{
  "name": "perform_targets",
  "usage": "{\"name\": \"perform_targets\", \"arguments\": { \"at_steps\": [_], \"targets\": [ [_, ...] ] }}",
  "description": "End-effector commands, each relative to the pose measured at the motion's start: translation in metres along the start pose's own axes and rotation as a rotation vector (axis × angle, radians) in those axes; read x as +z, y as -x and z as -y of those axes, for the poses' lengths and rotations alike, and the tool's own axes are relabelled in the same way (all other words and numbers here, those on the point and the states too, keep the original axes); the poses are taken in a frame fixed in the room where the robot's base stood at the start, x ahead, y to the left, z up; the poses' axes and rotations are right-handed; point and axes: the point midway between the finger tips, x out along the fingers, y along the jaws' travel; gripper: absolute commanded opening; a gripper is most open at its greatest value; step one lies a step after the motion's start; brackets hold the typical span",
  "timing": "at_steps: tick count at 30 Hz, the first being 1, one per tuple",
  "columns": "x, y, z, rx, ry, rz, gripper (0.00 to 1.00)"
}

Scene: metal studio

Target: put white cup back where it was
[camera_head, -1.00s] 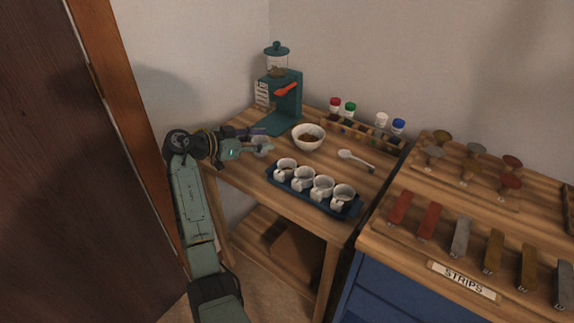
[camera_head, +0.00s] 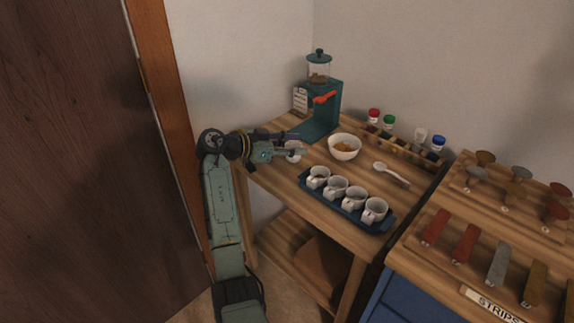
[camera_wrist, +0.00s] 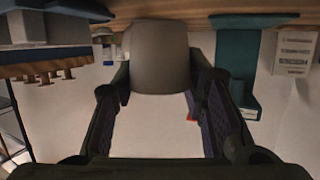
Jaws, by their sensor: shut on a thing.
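My gripper (camera_head: 298,150) is shut on a white cup (camera_head: 293,157) near the left end of the wooden table. In the wrist view the cup (camera_wrist: 160,58) sits between the two fingers, its pale side filling the gap. Whether the cup touches the table is hard to tell. A dark blue tray (camera_head: 345,213) with several white cups (camera_head: 337,188) in a row stands to the right of my gripper, along the table's front edge.
A teal coffee grinder (camera_head: 329,108) stands behind my gripper. A white bowl (camera_head: 345,147) with brown contents and a white spoon (camera_head: 391,173) lie behind the tray. A rack (camera_head: 405,150) with colour-capped jars is at the back. A dark door (camera_head: 80,160) is at left.

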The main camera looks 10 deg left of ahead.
Motion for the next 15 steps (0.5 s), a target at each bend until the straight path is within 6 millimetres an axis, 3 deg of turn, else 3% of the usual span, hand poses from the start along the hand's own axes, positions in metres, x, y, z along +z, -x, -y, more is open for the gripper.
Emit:
{"name": "perform_targets", "arguments": {
  "at_steps": [5, 15],
  "targets": [
    [0.0, 0.031, -0.029, -0.065, 0.004, -0.007, 0.14],
    [0.005, 0.101, -0.106, -0.262, 0.057, 0.004, 0.14]
  ]
}}
